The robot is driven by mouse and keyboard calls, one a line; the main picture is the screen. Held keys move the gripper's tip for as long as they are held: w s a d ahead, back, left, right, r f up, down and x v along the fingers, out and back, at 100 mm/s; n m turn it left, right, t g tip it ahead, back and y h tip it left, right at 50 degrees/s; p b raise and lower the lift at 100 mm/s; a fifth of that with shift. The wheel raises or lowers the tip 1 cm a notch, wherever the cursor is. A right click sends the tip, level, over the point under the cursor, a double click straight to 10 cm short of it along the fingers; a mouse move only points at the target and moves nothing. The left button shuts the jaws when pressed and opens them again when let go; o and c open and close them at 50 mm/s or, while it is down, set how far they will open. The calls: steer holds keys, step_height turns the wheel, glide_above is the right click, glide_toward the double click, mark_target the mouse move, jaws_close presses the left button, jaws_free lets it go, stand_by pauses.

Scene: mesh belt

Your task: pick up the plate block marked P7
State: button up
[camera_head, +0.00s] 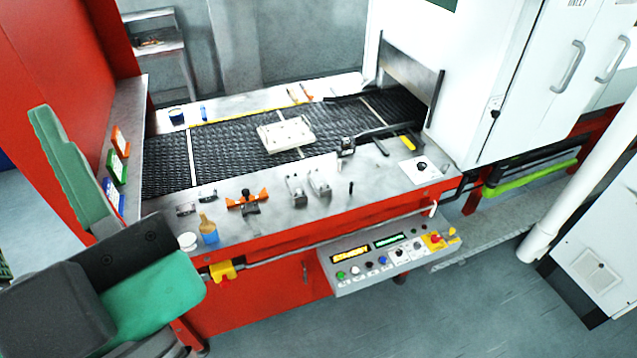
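A cream, flat, rectangular plate block (287,134) with small raised or sunken details lies on the black mesh belt (225,150), near its middle. No P7 mark is legible on it at this size, so I cannot tell whether it is the named block. My gripper (122,200) is at the lower left, in front of the machine's left end. Its two green fingers stand well apart with nothing visible between them. It is well away from the cream block, to its left and nearer the camera.
A control panel (385,258) juts out below. The belt enters a white housing (455,80) at right. A red wall (60,60) rises at left.

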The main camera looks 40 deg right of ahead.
stand_by(0.4)
steer(key=o, duration=0.9)
